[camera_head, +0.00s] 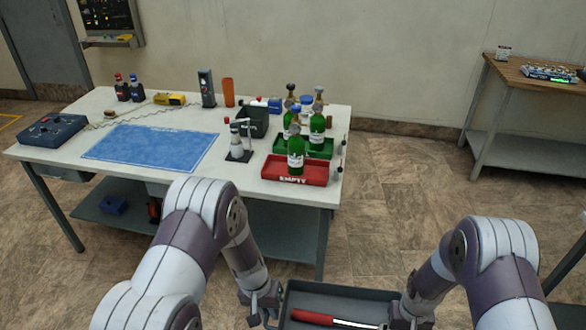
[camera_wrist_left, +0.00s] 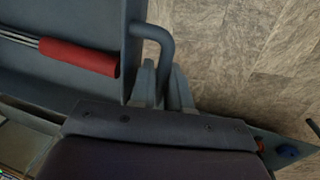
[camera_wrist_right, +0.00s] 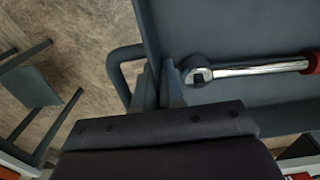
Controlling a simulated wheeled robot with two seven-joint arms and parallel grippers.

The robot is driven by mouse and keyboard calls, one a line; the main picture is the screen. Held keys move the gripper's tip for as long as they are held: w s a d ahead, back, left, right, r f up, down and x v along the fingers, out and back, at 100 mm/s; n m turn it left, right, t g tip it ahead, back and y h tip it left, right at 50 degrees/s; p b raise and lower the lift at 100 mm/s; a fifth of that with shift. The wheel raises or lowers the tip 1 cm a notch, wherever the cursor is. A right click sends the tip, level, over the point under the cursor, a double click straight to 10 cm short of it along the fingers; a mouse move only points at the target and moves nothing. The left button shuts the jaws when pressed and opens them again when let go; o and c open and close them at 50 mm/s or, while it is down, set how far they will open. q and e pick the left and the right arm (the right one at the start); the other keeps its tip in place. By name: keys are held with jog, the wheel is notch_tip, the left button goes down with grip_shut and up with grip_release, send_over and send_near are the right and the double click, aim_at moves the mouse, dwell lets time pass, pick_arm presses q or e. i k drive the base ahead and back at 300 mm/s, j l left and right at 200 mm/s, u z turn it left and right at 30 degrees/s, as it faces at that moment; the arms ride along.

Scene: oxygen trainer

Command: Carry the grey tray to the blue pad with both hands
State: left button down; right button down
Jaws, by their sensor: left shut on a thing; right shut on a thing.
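The grey tray (camera_head: 345,301) is held between my two arms at the bottom of the head view, off the white table. A wrench with a red handle (camera_head: 312,317) lies in it. My left gripper (camera_head: 262,312) is shut on the tray's left handle, which shows in the left wrist view (camera_wrist_left: 160,42). My right gripper (camera_head: 412,315) is shut on the right handle, which shows in the right wrist view (camera_wrist_right: 122,68). The blue pad (camera_head: 150,147) lies bare on the left part of the white table, ahead and left of the tray.
The white table (camera_head: 240,183) carries a red tray (camera_head: 310,175) with a green bottle, a green tray with more bottles, a small stand (camera_head: 238,145) and a dark control box (camera_head: 52,128). A wooden table (camera_head: 500,68) stands at the right. Open floor lies between the tables.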

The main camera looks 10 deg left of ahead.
aim_at(151, 145)
jog(key=i+j, duration=0.1)
jog(key=j, duration=0.95)
jog(key=i+j, duration=0.1)
jog(key=j, duration=0.9)
jog(key=i+j, duration=0.1)
jog(key=j, duration=0.95)
jog(key=i+j, duration=0.15)
jog(key=j, duration=0.25)
jog(key=i+j, duration=0.2)
jog(key=j, duration=0.15)
jog(key=i+j, duration=0.15)
jog(key=j, duration=0.25)
jog(key=i+j+z, duration=0.1)
jog(key=j, duration=0.3)
jog(key=i, duration=1.3)
